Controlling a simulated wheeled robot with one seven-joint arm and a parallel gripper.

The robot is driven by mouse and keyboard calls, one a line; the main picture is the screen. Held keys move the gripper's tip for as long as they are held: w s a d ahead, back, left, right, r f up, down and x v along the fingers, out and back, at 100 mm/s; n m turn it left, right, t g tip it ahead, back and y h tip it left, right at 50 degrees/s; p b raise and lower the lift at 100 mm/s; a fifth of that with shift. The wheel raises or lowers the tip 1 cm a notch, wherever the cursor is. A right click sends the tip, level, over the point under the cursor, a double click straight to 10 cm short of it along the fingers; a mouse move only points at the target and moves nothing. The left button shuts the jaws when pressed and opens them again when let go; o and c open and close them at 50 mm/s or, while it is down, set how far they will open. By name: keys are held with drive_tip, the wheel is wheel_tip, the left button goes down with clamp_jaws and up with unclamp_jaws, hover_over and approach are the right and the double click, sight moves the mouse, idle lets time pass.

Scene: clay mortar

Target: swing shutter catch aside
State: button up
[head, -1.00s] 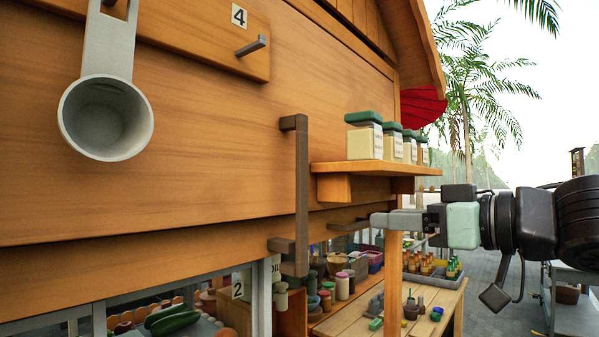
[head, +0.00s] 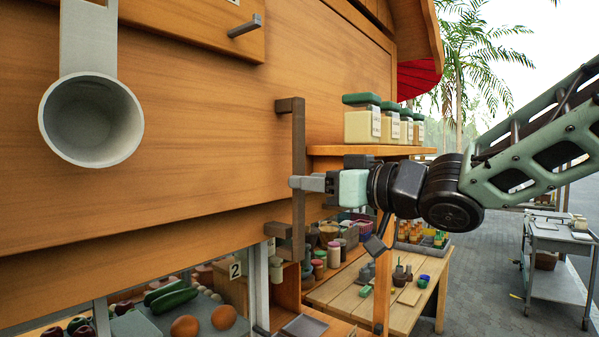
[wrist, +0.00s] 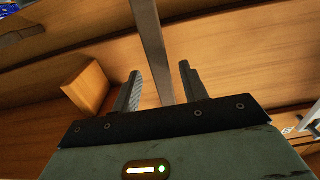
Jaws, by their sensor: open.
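A dark brown upright bar (head: 299,165) stands off the wooden shutter wall (head: 190,130) on short arms at its top and lower end. I cannot tell for certain whether this bar is the catch. My gripper (head: 300,183) reaches in from the right at the bar's middle. In the wrist view, the bar (wrist: 150,40) runs down between the two parted fingers of my gripper (wrist: 159,85), with a visible gap to the right finger. Whether the left finger touches it is unclear.
A shelf (head: 365,151) with several green-lidded jars (head: 362,118) sits just above my gripper. A grey scoop (head: 91,120) hangs at left, and a grey peg (head: 246,26) sticks out at the top. Below is a wooden table (head: 400,312) with small goods.

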sight(259, 174)
drive_tip(key=x, duration=0.3)
drive_tip(key=shift+w+a+p, duration=0.1)
drive_tip(key=shift+p, duration=0.25)
clamp_jaws()
drive_tip(key=s+a+m, duration=0.1)
drive_tip(key=s+a+m+p, duration=0.1)
drive_tip(key=m, duration=0.1)
drive_tip(key=s+a+r+m+p, duration=0.1)
drive_tip(key=s+m, duration=0.1)
unclamp_jaws()
